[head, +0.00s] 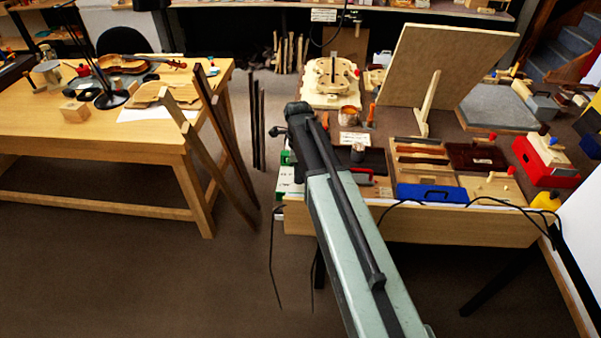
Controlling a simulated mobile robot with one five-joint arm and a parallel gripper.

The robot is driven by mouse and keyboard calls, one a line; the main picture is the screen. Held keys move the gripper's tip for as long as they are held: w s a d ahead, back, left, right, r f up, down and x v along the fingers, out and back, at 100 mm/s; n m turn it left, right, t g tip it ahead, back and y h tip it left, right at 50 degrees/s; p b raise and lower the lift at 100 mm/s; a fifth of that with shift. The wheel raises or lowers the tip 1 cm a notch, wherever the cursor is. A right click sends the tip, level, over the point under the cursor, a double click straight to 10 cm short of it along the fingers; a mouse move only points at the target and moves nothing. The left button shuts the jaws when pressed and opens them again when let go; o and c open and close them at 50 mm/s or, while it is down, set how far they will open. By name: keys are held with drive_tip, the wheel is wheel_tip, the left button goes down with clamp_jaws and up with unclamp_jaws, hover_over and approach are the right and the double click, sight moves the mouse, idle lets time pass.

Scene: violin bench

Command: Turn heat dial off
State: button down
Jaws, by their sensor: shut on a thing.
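My gripper (299,112) is at the far end of my pale green arm, over the left end of the right-hand bench (470,229). I see it from behind, dark and small. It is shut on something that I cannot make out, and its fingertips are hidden. A small dark part sticks out at its left side. I cannot pick out a heat dial. A white and green box (289,176) stands at the bench's left end, partly behind my arm.
A blue case (432,194), a red box (541,166) and a propped board (446,64) are on the right bench. A violin body (331,78) lies beyond my gripper.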

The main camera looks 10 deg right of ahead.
drive_tip(key=n, duration=0.5)
drive_tip(key=shift+s+a+n, duration=0.15)
drive_tip(key=shift+a+n, duration=0.05)
drive_tip(key=shift+n, duration=0.1)
drive_tip(key=n, duration=1)
drive_tip(key=shift+s+d+n, duration=0.1)
drive_tip(key=shift+n, duration=0.3)
drive_tip(key=n, duration=0.6)
drive_tip(key=shift+d, duration=0.1)
drive_tip(key=n, duration=0.6)
drive_tip(key=shift+d+n, duration=0.1)
drive_tip(key=shift+n, duration=0.2)
drive_tip(key=n, duration=0.5)
drive_tip(key=shift+n, duration=0.3)
drive_tip(key=n, duration=0.5)
drive_tip(key=shift+d, duration=0.1)
drive_tip(key=n, duration=0.5)
drive_tip(key=shift+w+n, duration=0.2)
drive_tip(key=shift+n, duration=0.1)
